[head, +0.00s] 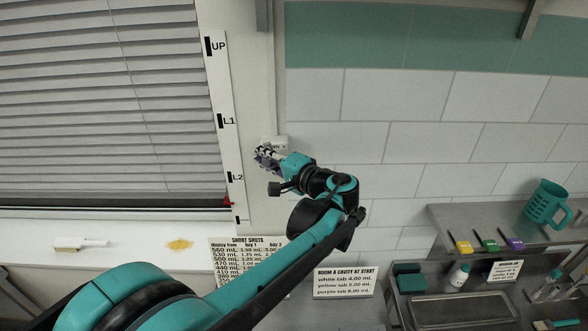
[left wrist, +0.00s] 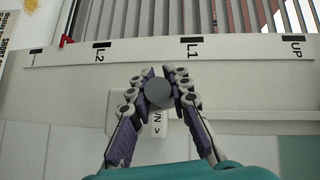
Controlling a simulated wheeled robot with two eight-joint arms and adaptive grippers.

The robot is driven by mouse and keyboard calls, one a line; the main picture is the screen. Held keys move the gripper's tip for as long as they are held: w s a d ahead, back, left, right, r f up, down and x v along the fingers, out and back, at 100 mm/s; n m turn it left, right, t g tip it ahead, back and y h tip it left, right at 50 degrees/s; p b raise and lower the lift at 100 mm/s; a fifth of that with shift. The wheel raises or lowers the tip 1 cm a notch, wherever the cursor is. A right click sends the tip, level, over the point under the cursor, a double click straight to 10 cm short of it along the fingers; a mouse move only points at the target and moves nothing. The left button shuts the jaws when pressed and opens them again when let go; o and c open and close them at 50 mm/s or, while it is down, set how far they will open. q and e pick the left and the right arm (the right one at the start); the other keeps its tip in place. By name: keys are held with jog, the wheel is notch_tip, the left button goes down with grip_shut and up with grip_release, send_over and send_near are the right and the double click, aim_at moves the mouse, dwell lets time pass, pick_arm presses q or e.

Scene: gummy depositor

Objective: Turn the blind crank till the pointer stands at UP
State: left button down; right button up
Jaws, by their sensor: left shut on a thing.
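The blind crank shows in the left wrist view as a round grey knob (left wrist: 159,93) in front of a small white wall plate (left wrist: 150,127). My left gripper (head: 264,155) has its two fingers closed on the knob from both sides; in the head view the fingers hide most of the crank. The white scale strip (head: 222,90) carries UP, L1, L2 and a lower mark. The red pointer (head: 229,201) stands between L2 and the lowest mark; it also shows in the left wrist view (left wrist: 66,41). The blind (head: 110,100) hangs down to about the pointer's height. My right gripper is out of view.
A sill (head: 130,262) with a brush (head: 80,244) and a yellow stain lies below the blind. Printed notices stand below the crank. The tiled wall right of the crank is clear.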

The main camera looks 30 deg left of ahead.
pick_arm(q)
jog(key=shift+s+a+f, duration=0.45)
jog(key=shift+a+f, duration=0.05)
jog(key=shift+a, duration=0.05)
jog(key=c, duration=2.2)
grip_release()
jog(key=shift+f+b, duration=0.7)
jog(key=shift+f, duration=0.1)
jog(key=shift+o, duration=1)
jog(key=shift+s+a, duration=0.1)
jog(key=shift+a, duration=0.1)
jog(key=shift+c, duration=0.2)
jog(key=shift+o, duration=1.3)
jog(key=shift+a+f+b, duration=0.25)
jog(key=shift+f+b, duration=0.45)
jog(key=shift+b, duration=0.05)
jog(key=o, duration=0.9)
jog(key=shift+c, duration=0.2)
jog(key=shift+d+r, duration=0.1)
jog(key=shift+d, duration=0.2)
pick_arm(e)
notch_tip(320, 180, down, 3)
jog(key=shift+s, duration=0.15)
